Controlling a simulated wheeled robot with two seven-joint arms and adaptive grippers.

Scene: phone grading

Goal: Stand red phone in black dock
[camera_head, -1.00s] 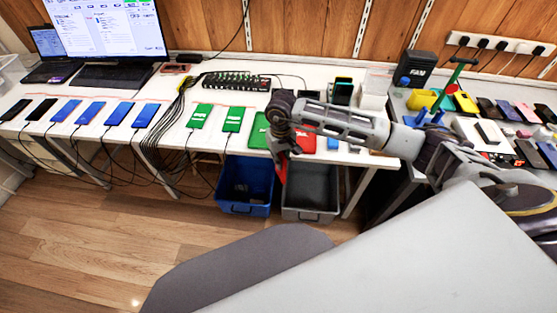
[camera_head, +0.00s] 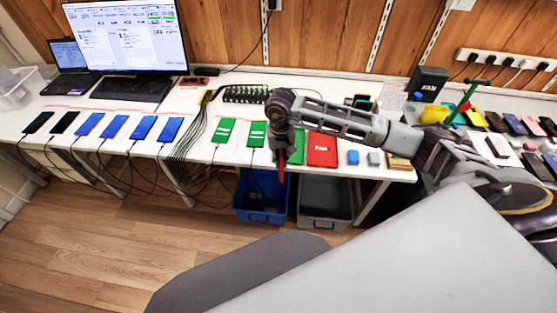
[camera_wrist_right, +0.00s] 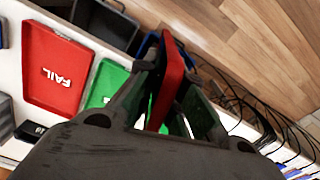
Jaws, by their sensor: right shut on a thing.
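My right gripper (camera_head: 281,150) hangs near the front edge of the white table, left of the red tray. It is shut on the red phone (camera_wrist_right: 170,82), which shows edge-on between the fingers in the right wrist view. In the head view only a narrow red strip of the phone shows (camera_head: 281,158). A dark holder with coloured edges (camera_head: 362,100) stands at the back of the table, partly behind my right arm; I cannot tell whether it is the black dock. My left gripper is not in view.
The red tray (camera_head: 322,150) and a green tray lie beside the gripper. A row of cabled phones (camera_head: 143,128) lies along the table front to the left. A blue bin (camera_head: 262,196) and a grey bin (camera_head: 325,208) stand below. A laptop (camera_head: 70,72) and monitor stand behind.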

